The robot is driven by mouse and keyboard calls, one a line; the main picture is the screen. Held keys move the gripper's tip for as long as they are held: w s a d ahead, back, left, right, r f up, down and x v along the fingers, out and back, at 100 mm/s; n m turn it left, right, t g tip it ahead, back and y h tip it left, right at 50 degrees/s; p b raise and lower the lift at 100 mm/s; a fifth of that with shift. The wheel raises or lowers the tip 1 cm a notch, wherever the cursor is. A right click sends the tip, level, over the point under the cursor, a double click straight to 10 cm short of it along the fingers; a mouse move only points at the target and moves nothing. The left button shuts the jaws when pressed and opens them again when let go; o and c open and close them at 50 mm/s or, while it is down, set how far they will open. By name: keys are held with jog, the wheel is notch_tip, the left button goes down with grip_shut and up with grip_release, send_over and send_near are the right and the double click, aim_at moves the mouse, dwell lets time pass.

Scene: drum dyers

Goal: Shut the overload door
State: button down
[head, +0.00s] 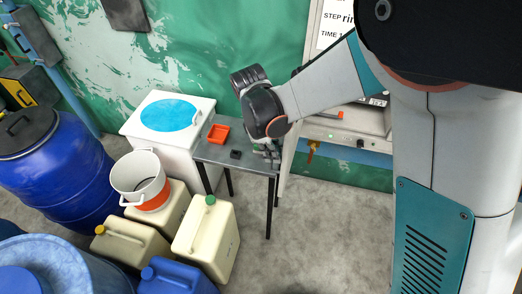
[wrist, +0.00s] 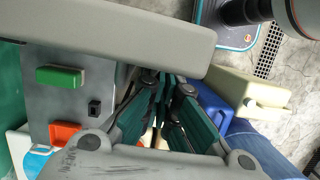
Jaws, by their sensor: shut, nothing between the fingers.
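The overload door cannot be told apart with certainty. In the head view, a pale grey cabinet (head: 345,139) with a green light stands behind my arm, and my arm hides much of its front. In the wrist view a thick grey panel (wrist: 110,30) crosses the top close to my fingers; I cannot tell whether it is the door. My gripper (head: 270,155) is at the right end of the small table, beside the cabinet. Its fingers (wrist: 170,85) show in the wrist view, shut and empty, near the panel's lower edge; contact cannot be told.
The grey table (head: 243,162) holds an orange tray (head: 219,134) and a small black block (head: 235,154); a green block (wrist: 60,77) also shows in the wrist view. A white box (head: 203,120), jerrycans (head: 222,242) and a blue drum (head: 70,165) stand left. Floor right of the table is clear.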

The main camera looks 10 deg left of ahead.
jog(key=w+d+n+t+b, duration=0.25)
jog(key=d+n, duration=0.55)
jog(key=d, duration=1.8)
jog(key=w+d+b, duration=0.1)
jog(key=w+d, duration=1.5)
jog(key=w, duration=0.3)
jog(key=shift+w+d+g, duration=0.25)
jog(key=shift+d+g, duration=0.1)
